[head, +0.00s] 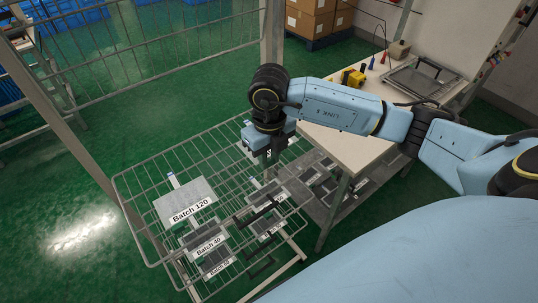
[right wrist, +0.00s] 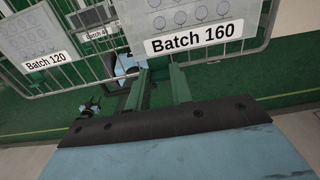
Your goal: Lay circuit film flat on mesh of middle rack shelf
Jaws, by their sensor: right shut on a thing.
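My right gripper (head: 266,158) is over the far right corner of the wire mesh shelf (head: 235,150). In the right wrist view, its two green fingers (right wrist: 158,72) reach the edge of a pale film labelled Batch 160 (right wrist: 205,15), and it is shut on that film. In the head view this film is mostly hidden by the gripper and wrist. Its exact height over the mesh is unclear. Another pale film, Batch 120 (head: 185,199), lies flat on the mesh at left; it also shows in the right wrist view (right wrist: 28,40). My left gripper is not in view.
Darker panels, one labelled Batch 40 (head: 207,245), show through the mesh, apparently on a lower level. An upper wire rack (head: 90,45) and metal posts (head: 271,40) stand around the shelf. A worktable (head: 345,150) with tools is at right.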

